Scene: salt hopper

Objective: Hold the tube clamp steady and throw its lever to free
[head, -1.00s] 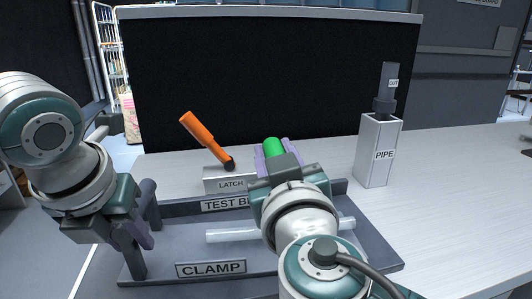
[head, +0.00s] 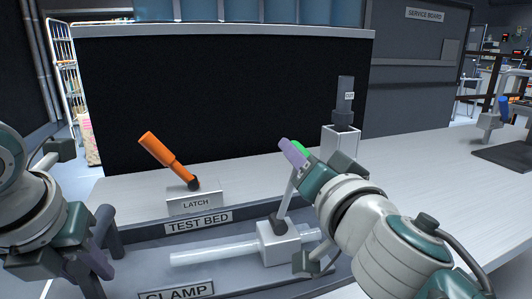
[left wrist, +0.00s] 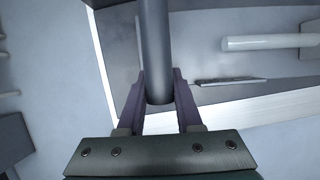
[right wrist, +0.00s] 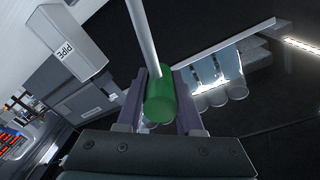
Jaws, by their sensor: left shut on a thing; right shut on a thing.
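The tube clamp (head: 278,245) is a pale grey block on a clear tube (head: 215,252), lying in the grey tray labelled TEST BED and CLAMP (head: 135,252). Its thin lever (head: 287,193) rises from the block and leans right in the head view. My right gripper (head: 295,153) is shut on the lever's green knob (right wrist: 160,103), with a finger on either side in the right wrist view. My left gripper (left wrist: 158,98) is shut on the dark bar handle (left wrist: 157,45) at the tray's left end. The right arm partly covers the tray's right end.
An orange lever (head: 166,158) on a LATCH block (head: 195,203) stands behind the tray. A pale PIPE post (head: 341,143) stands behind my right gripper. A black panel (head: 220,95) closes off the back. The table at right is mostly clear.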

